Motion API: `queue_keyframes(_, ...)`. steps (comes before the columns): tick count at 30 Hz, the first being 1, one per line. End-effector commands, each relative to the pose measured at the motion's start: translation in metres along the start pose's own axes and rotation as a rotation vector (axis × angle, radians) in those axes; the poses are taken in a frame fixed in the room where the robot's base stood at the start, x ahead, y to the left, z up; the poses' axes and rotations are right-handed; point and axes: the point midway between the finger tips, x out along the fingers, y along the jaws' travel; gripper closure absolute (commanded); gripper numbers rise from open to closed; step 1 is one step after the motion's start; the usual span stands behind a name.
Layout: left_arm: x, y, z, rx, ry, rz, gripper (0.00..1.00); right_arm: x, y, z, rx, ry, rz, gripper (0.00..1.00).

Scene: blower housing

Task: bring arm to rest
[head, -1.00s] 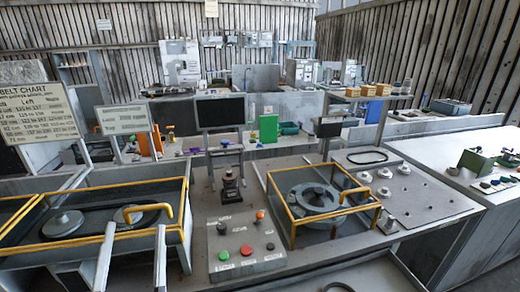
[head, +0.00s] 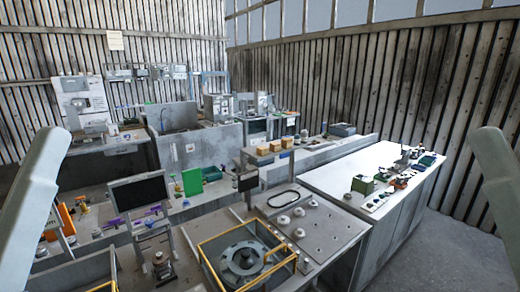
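My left arm link (head: 36,195) rises along the left edge of the head view, pale grey-green. My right arm link (head: 497,185) stands at the right edge. Neither gripper shows, so what they hold and whether they are open is hidden. A round grey blower housing (head: 245,257) with a dark hub sits inside a yellow-railed frame (head: 208,245) at the bottom middle. No arm link is near it in the picture.
A grey panel with knobs and a black belt loop (head: 283,199) is beside the frame. A dark monitor (head: 139,191) stands left. A white bench (head: 330,181) carries green and red parts (head: 362,185). Yellow-brown boxes (head: 270,148) sit on a shelf. The floor at right (head: 440,250) is clear.

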Motion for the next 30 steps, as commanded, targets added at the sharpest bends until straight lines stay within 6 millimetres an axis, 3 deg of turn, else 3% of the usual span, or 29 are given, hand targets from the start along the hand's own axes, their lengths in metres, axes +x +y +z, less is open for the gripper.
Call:
queue_keyframes(1,0.04,0.0,-0.037,0.0,0.0,0.0,0.17,0.04,0.0,-0.037,0.0,0.0,0.0,0.5)
queue_keyframes(6,0.1,-0.001,-0.092,0.001,0.0,-0.001,0.17,0.1,0.0,-0.092,0.0,0.0,0.0,0.5)
queue_keyframes(10,0.131,-0.001,-0.12,0.001,-0.001,-0.001,0.17,0.131,0.001,-0.121,0.0,0.0,0.0,0.5)
queue_keyframes(15,0.144,-0.001,-0.132,0.001,-0.001,-0.001,0.17,0.144,0.001,-0.133,0.0,0.0,0.0,0.5)
queue_keyframes(30,0.141,-0.001,-0.13,0.001,0.0,-0.001,0.17,0.141,0.001,-0.13,0.0,-0.001,0.0,0.5)
